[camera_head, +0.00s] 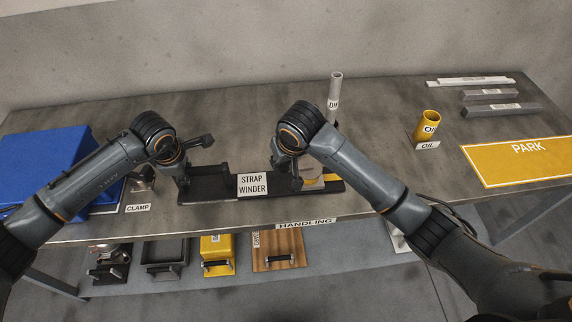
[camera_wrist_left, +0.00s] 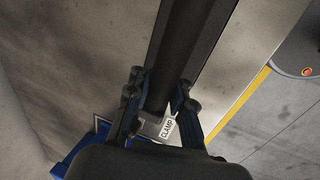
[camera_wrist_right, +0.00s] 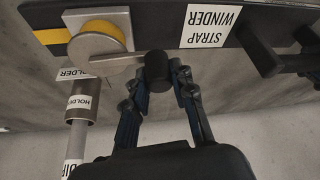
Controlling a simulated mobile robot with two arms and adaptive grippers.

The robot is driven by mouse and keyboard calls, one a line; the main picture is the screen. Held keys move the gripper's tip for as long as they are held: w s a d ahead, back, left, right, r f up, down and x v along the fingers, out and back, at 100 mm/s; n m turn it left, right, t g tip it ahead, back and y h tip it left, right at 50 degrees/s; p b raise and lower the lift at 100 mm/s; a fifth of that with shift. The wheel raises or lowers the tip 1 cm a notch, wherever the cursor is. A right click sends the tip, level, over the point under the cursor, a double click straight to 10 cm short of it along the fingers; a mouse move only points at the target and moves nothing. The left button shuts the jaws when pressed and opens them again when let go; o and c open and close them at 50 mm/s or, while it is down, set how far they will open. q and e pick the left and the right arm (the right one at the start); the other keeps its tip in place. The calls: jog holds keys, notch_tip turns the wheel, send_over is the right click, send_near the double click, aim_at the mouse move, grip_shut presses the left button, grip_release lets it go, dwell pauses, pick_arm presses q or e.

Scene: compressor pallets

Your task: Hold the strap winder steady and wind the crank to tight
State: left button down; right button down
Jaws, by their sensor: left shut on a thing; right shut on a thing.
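The strap winder (camera_head: 220,190) is a long black base on the bench with a white label. A handle (camera_head: 200,142) stands at its left end, and a round drum with yellow and a metal crank (camera_wrist_right: 110,60) is at its other end. My left gripper (camera_wrist_left: 160,102) is shut on the dark handle bar, which runs between its fingers in the left wrist view. My right gripper (camera_wrist_right: 157,88) is shut on the black crank knob (camera_wrist_right: 156,66). In the head view my right arm hides much of the drum and crank.
A blue bin (camera_head: 40,160) stands at the left, beside the clamp label (camera_head: 138,208). A grey tube (camera_head: 335,95) stands behind the winder. A yellow oil cup (camera_head: 428,122), grey bars (camera_head: 500,109) and the yellow park mat (camera_head: 510,172) are right. Several boxes sit below.

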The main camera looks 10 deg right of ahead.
jog(key=w+m+h, duration=0.1)
jog(key=m, duration=0.1)
jog(key=w+m, duration=0.1)
jog(key=m, duration=0.1)
jog(key=shift+w+d+m+h, duration=0.15)
jog(key=shift+w+m+h, duration=0.15)
jog(key=shift+w+h, duration=0.1)
jog(key=w+d+m+g+h, duration=0.2)
jog(key=w+d+m+h, duration=0.1)
jog(key=m, duration=0.9)
jog(key=shift+w+d+g+h, duration=0.35)
jog(key=shift+w+d, duration=0.2)
jog(key=shift+d, duration=0.85)
jog(key=shift+m, duration=0.3)
jog(key=c, duration=1.1)
grip_release()
notch_tip(320, 180, up, 10)
